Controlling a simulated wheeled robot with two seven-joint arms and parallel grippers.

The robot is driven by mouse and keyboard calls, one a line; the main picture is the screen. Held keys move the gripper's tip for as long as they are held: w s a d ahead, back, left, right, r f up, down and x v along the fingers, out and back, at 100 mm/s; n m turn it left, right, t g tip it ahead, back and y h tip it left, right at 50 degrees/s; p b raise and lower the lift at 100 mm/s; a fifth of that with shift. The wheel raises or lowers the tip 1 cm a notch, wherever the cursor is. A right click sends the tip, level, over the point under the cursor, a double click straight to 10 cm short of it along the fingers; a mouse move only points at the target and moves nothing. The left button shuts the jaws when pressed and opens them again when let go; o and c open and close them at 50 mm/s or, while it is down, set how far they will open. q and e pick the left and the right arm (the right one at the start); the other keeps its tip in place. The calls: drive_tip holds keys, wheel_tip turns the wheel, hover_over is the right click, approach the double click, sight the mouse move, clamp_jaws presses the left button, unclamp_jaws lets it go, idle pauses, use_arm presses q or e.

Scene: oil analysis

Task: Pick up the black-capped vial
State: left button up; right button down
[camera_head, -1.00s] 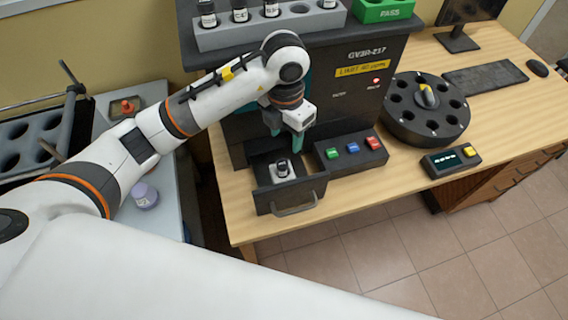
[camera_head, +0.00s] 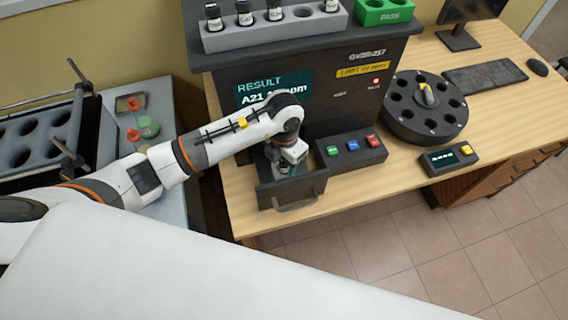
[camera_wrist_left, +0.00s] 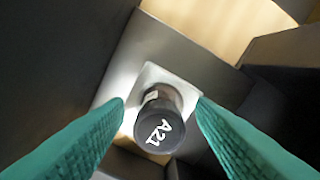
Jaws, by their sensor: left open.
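The black-capped vial (camera_wrist_left: 158,125) stands in a light square holder (camera_wrist_left: 150,75) inside the open drawer (camera_head: 318,184) of the dark analyser. Its cap reads "A21" in the left wrist view. My left gripper (camera_wrist_left: 160,115) has its teal fingers open, one on each side of the cap, with a gap on both sides. In the head view my left gripper (camera_head: 283,168) is low over the drawer and hides the vial. My right gripper is not in view.
The analyser (camera_head: 330,110) carries a grey rack (camera_head: 280,32) of vials on top and shows "RESULT A21". A button box (camera_head: 350,150) stands right of the drawer, a round carousel (camera_head: 425,125) further right. The drawer walls lie close around my fingers.

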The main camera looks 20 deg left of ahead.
use_arm(q)
drive_tip(key=c, duration=1.1)
drive_tip(key=shift+o, duration=0.2)
